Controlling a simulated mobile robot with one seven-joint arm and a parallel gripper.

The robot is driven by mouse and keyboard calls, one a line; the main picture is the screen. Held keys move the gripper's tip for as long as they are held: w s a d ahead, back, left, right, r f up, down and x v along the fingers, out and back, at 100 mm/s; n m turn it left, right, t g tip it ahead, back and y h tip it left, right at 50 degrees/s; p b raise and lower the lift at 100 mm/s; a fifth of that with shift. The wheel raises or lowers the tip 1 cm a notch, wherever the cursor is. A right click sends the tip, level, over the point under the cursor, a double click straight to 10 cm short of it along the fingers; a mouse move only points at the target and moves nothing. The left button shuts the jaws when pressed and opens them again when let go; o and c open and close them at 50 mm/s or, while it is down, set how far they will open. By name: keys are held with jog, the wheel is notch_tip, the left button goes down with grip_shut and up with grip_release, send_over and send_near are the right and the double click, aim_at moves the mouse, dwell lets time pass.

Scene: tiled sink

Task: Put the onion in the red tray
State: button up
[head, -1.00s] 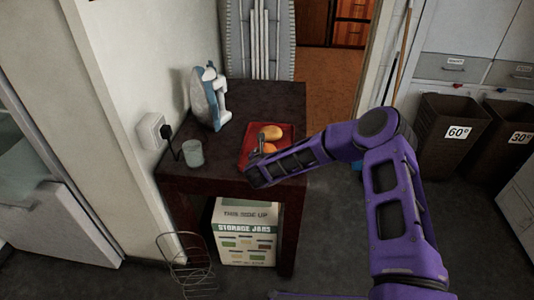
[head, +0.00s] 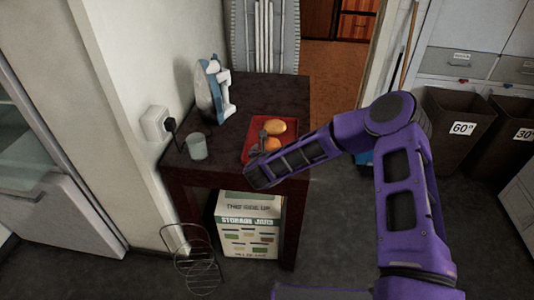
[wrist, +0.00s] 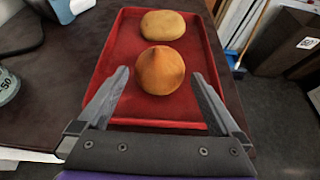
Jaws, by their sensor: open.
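The red tray (head: 254,126) lies on the dark table and also shows in the wrist view (wrist: 120,50). The onion (wrist: 160,70), orange-brown with a pointed top, rests inside the tray. It also shows partly hidden behind my gripper in the head view (head: 272,145). My gripper (wrist: 161,76) is open over the near part of the tray. Its fingers lie to either side of the onion in the wrist view, with a gap on each side. Whether the fingers are low enough to flank it fully is hard to tell.
A rounded tan item (wrist: 162,27) lies in the tray beyond the onion. An iron (head: 210,92) and a glass (head: 197,147) stand on the table to the left. A storage jars box (head: 248,226) sits below. A wire rack (head: 195,262) is on the floor.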

jog(key=v, duration=0.7)
jog(key=shift+s, duration=0.15)
